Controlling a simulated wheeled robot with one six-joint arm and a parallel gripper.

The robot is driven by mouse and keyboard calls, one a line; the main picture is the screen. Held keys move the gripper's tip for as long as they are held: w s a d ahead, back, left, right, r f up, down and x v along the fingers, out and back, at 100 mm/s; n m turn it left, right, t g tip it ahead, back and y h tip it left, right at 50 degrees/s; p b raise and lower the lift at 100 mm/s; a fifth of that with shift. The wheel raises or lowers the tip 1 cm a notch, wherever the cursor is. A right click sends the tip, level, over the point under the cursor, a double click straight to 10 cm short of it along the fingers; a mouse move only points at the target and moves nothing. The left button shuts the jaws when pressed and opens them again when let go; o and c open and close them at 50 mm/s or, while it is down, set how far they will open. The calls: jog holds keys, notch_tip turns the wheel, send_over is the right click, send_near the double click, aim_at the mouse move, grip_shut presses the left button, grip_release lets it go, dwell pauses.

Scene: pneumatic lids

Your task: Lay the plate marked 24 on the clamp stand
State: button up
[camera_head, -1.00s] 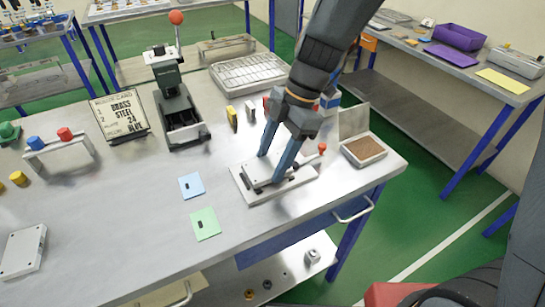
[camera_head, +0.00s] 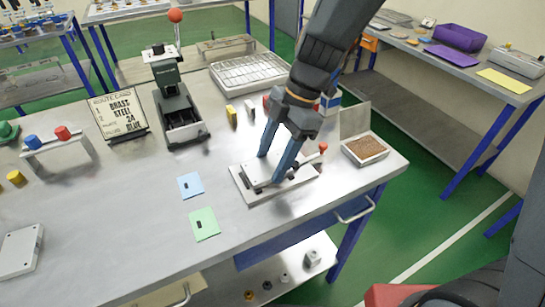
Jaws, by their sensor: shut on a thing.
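The clamp stand (camera_head: 245,192) is a pale flat base near the right front of the steel table. A toggle lever with a red knob (camera_head: 323,147) rises at its right. My gripper (camera_head: 270,170) points down over the stand. Its blue-grey fingers are shut on a small grey plate (camera_head: 257,175), low over the base. I cannot tell whether the plate touches the base, and no number on it is readable. A route card (camera_head: 118,116) at the back left reads brass, steel, 24, blue.
A light blue plate (camera_head: 190,186) and a green plate (camera_head: 204,224) lie left of the stand. A tray of brown granules (camera_head: 366,148) stands to its right.

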jog(key=shift+f, duration=0.1)
jog(key=o, duration=1.3)
jog(key=shift+p+v, duration=1.5)
jog(key=shift+v, duration=2)
jog(key=shift+w, duration=0.1)
jog(key=shift+b+v, duration=0.85)
jog(key=shift+v, duration=3.05)
